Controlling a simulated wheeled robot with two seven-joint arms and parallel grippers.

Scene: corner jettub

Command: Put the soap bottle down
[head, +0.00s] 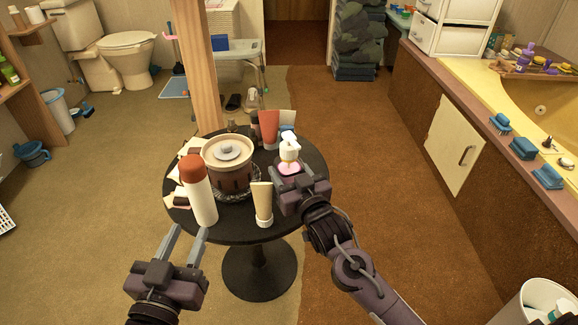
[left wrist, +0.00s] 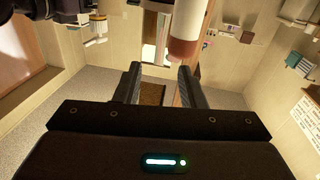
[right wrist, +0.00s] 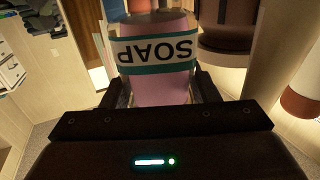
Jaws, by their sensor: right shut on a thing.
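The soap bottle (head: 289,155) is pink with a white pump top, and stands upright at the right side of the round black table (head: 236,228). My right gripper (head: 293,170) is shut on it. In the right wrist view the soap bottle (right wrist: 160,75) sits between the fingers with its SOAP label upside down. My right gripper hides its lower part in the head view, so I cannot tell whether its base touches the table. My left gripper (head: 190,243) is open and empty, in front of the table's left edge.
A brown pot with a lid (head: 229,165), a white bottle with a red cap (head: 198,192), a cream tube (head: 263,203) and a red-brown tube (head: 269,129) crowd the table. A wooden post (head: 197,65) rises behind. The table's right edge has a little free room.

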